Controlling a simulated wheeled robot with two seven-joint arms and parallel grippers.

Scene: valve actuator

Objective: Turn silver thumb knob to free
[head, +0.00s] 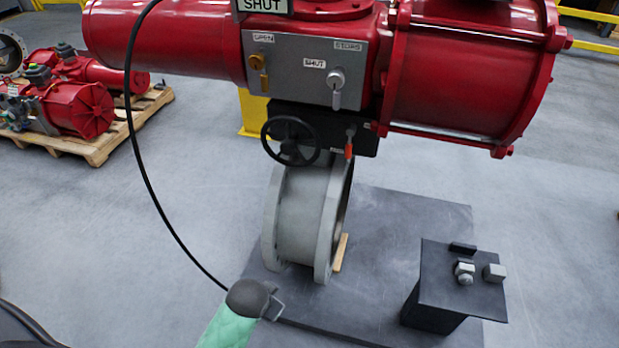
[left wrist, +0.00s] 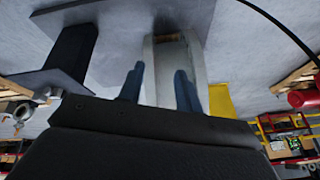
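The silver thumb knob (head: 336,78) sits on the grey panel (head: 290,72) of the red actuator, at the panel's right under a STOPS label. Its grip hangs downward. A brass-coloured knob (head: 258,64) is at the panel's left under an OPEN label, with a SHUT label between them. My right gripper is in neither view.
A black handwheel (head: 290,140) and small red lever (head: 349,146) are below the panel. A black cable (head: 134,130) hangs at left, near a green item with a dark end (head: 248,298). A black stand (head: 445,285) is at lower right. A pallet (head: 105,140) bears red actuators.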

